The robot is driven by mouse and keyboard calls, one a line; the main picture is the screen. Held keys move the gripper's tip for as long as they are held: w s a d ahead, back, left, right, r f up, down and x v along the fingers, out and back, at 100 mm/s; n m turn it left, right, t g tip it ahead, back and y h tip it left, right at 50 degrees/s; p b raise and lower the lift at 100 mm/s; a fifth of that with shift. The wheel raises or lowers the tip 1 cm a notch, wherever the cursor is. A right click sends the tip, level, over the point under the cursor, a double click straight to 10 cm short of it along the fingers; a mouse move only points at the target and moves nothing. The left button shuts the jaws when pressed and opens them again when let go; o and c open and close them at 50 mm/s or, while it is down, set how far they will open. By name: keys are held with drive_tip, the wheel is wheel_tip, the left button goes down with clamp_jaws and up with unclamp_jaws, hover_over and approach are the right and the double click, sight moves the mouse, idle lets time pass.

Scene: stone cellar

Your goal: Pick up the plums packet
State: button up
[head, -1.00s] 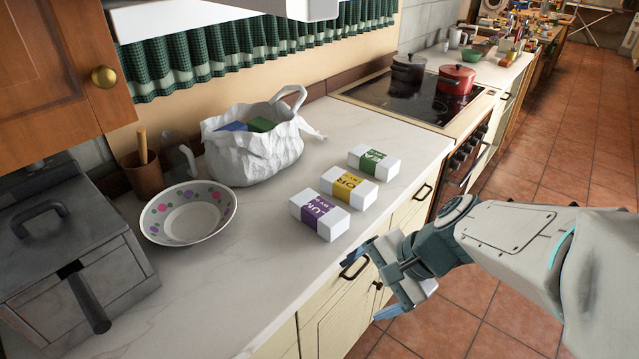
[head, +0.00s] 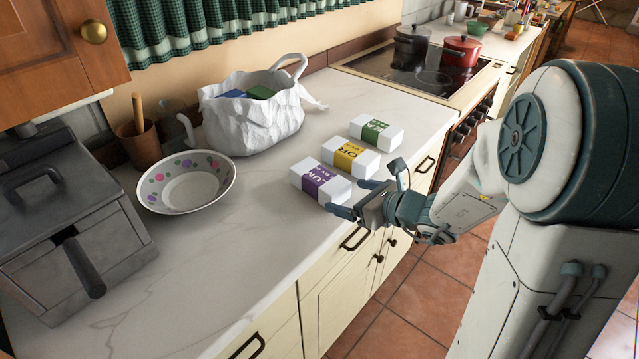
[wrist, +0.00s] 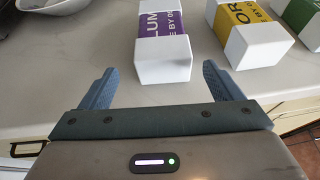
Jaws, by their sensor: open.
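The plums packet is a white box with a purple band (head: 321,184), lying on the counter nearest my gripper in a row of three packets. In the wrist view the plums packet (wrist: 164,62) lies just ahead of my gripper, its near end roughly centred between the fingers. My gripper (head: 350,199) is open and empty at the counter's front edge. In the wrist view its two blue fingers (wrist: 160,85) stand apart on either side of the packet's near end. Part of the packet's band lettering is cut off.
A yellow-banded packet (head: 350,157) and a green-banded packet (head: 376,132) lie beyond the plums packet. A white bag (head: 252,125) with boxes inside and a flowered bowl (head: 186,182) stand behind. The counter's front left (head: 215,260) is clear.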

sight(327, 189)
drive_tip(key=x, duration=0.8)
drive_tip(key=shift+w+a+p, duration=0.1)
drive_tip(key=shift+w+p, duration=0.2)
drive_tip(key=shift+w, duration=0.05)
drive_tip(key=c, duration=1.3)
